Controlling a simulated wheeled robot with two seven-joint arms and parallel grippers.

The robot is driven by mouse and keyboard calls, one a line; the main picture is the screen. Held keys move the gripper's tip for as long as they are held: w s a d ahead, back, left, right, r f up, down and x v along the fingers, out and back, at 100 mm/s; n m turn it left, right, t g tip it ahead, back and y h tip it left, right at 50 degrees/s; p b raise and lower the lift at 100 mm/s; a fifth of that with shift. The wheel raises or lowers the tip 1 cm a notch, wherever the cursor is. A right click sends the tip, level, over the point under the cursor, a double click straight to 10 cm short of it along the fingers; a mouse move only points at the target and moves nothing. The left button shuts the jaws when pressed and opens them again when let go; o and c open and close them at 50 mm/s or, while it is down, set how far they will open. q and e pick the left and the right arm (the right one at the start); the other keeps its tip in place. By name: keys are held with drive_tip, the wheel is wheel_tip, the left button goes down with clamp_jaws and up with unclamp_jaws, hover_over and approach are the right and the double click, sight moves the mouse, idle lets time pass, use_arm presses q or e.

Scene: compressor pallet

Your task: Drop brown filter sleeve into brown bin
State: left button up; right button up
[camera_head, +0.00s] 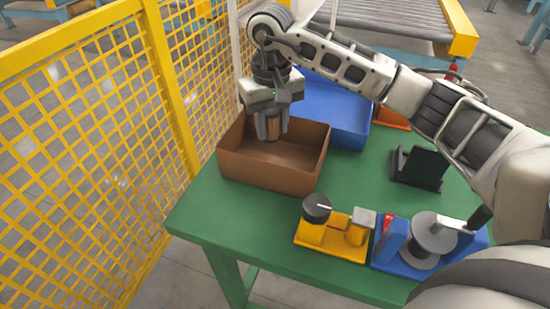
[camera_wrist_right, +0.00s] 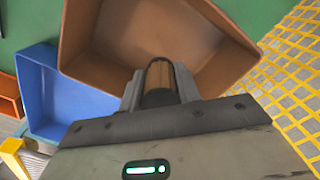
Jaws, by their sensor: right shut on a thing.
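The brown bin (camera_head: 268,176) stands at the left end of the green table in the head view. It fills the upper middle of the right wrist view (camera_wrist_right: 225,62), and what shows of its inside is empty. My right gripper (camera_head: 270,124) reaches over the bin, pointing down. It is shut on the brown filter sleeve (camera_head: 274,126), which is small and brown. The sleeve also shows between the fingers in the right wrist view (camera_wrist_right: 160,76). Its lower end is over the bin's opening; I cannot tell its exact height. My left gripper is not in view.
A blue bin (camera_head: 345,128) stands behind the brown bin, with an orange bin (camera_head: 393,118) beyond it. A yellow fixture (camera_head: 330,246), a blue fixture with a grey spool (camera_head: 430,240) and a black stand (camera_head: 418,167) are on the table. A yellow mesh fence (camera_head: 85,140) runs along the left.

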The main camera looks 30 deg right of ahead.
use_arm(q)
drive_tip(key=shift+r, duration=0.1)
use_arm(e)
drive_tip(key=shift+f, duration=0.15)
drive_tip(key=o, duration=1)
drive_tip(key=shift+o, duration=0.2)
use_arm(q)
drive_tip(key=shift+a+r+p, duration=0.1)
drive_tip(key=shift+p, duration=0.65)
use_arm(e)
wheel_tip(320, 180, up, 16)
